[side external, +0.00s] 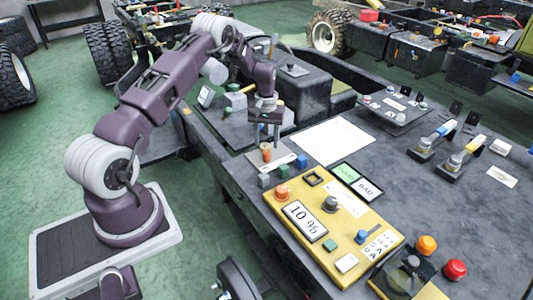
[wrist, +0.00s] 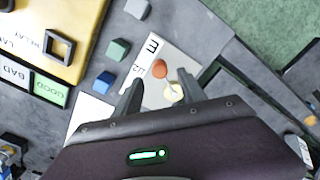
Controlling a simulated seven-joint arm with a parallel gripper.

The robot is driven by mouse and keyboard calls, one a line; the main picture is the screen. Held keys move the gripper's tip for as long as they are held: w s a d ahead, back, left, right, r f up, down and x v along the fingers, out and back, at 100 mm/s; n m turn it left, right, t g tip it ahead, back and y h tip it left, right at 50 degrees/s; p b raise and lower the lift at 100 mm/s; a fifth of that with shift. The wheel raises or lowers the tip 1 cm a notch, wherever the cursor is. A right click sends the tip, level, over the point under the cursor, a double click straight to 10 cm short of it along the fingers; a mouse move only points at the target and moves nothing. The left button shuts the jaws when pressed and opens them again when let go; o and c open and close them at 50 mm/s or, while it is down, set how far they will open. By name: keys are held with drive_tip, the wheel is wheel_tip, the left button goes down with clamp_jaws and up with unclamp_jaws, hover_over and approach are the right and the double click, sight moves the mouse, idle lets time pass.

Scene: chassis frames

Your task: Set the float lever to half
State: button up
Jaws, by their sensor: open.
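A white plate (wrist: 165,48) marked with a letter and "1/2" lies under my gripper in the wrist view. An orange-red knob (wrist: 159,69) and a pale round piece (wrist: 174,91) stand on it; they look like the float lever and its mount, but I cannot tell for sure. The orange piece also shows in the side view (side external: 266,155). My gripper (side external: 269,146) points down, open, just above it. In the wrist view the orange knob appears between the two fingertips (wrist: 160,78); contact cannot be told.
Green (side external: 283,170) and blue (side external: 301,161) blocks sit close to the plate. A paper sheet (side external: 333,140) lies behind.

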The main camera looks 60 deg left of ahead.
sight(266, 152)
wheel_tip(266, 152, down, 6)
drive_tip(key=shift+r, duration=0.1)
clamp_jaws()
idle(1.5)
